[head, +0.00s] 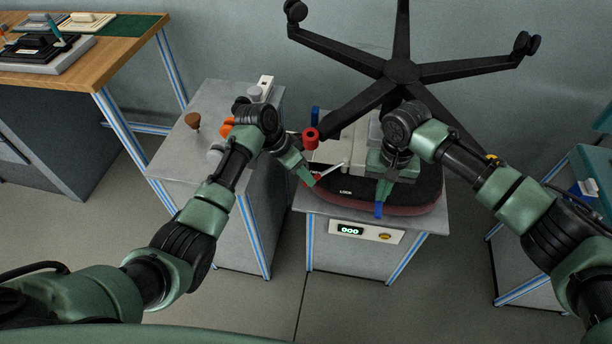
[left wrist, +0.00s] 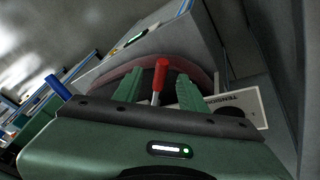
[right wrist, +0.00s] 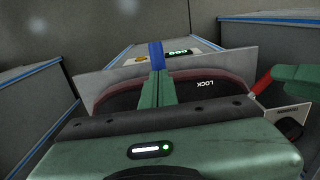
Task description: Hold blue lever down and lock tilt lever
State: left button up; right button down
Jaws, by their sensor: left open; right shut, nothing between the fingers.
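The blue lever (head: 379,208) stands at the front edge of the dark seat pad (head: 420,197). My right gripper (right wrist: 157,78) is shut and empty. In the right wrist view its closed fingertips overlap the lower part of the blue lever (right wrist: 155,52); whether they touch it I cannot tell. A red-handled lever (head: 316,179), which looks like the tilt lever, sticks out at the left of the seat beside the LOCK label (head: 345,191). My left gripper (left wrist: 158,90) is open, with the red handle (left wrist: 161,72) between its fingers, not clamped.
The upturned black chair base (head: 402,70) rises behind the seat. A red knob (head: 310,138) is close to my left gripper. A grey cabinet (head: 185,160) with a brown knob stands at the left. A panel with a display (head: 350,230) fronts the stand.

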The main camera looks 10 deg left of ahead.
pick_arm(q)
jog(key=shift+x, duration=1.2)
grip_shut()
dwell(0.6)
